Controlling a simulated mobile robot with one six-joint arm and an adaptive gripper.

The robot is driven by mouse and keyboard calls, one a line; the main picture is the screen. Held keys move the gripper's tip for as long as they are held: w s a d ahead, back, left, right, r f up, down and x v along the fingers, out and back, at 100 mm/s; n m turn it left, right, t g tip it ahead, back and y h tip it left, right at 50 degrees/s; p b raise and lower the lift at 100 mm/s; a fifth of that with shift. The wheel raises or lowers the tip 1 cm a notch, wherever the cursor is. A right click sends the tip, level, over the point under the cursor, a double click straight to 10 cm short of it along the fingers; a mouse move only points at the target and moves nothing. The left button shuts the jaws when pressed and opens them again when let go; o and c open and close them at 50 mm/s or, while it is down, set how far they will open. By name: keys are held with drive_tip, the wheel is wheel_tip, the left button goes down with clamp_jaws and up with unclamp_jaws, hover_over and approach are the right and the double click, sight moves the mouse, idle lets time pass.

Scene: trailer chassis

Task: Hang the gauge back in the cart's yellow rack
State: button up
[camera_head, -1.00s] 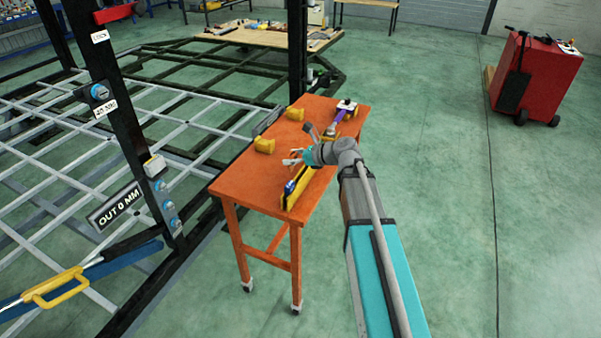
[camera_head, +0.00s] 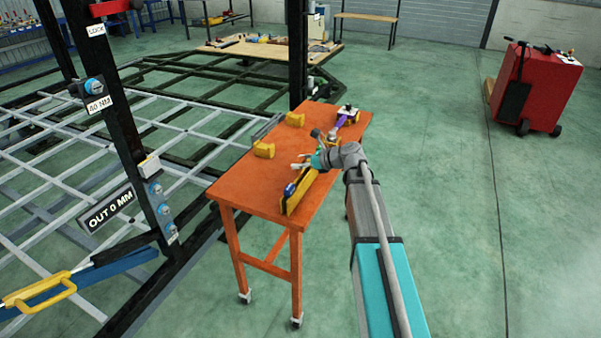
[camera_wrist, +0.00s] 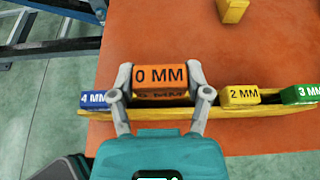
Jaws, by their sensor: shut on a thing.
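My gripper (camera_wrist: 160,82) is shut on an orange gauge (camera_wrist: 160,76) marked "0 MM", one finger at each side of it. The gauge is level at the yellow rack (camera_wrist: 220,112), between the blue "4 MM" block (camera_wrist: 94,98) and the yellow "2 MM" block (camera_wrist: 240,95). I cannot tell whether it rests in the rack or is just above it. A green "3 MM" block (camera_wrist: 302,93) is at the right. In the head view, the rack (camera_head: 296,199) lies along the right edge of the orange cart (camera_head: 240,184); my gripper (camera_head: 306,162) is over its middle and hides the gauge.
Two yellow blocks (camera_head: 264,150) (camera_head: 295,119) stand on the cart's left side. A purple-handled tool (camera_head: 347,116) lies at its far end. The dark chassis post (camera_head: 128,140) stands left of the cart. The floor at right is open up to a red machine (camera_head: 536,88).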

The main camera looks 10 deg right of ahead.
sight(301, 172)
drive_tip(key=shift+w+d+f+b, duration=0.15)
drive_tip(key=shift+w+f+b, duration=0.1)
drive_tip(key=shift+f+b, duration=0.15)
drive_tip(key=shift+w+f+b, duration=0.1)
drive_tip(key=shift+f+b, duration=1.55)
drive_tip(key=shift+f+b, duration=0.6)
drive_tip(key=o, duration=1.1)
drive_tip(key=shift+o, duration=0.2)
drive_tip(key=shift+r, duration=0.2)
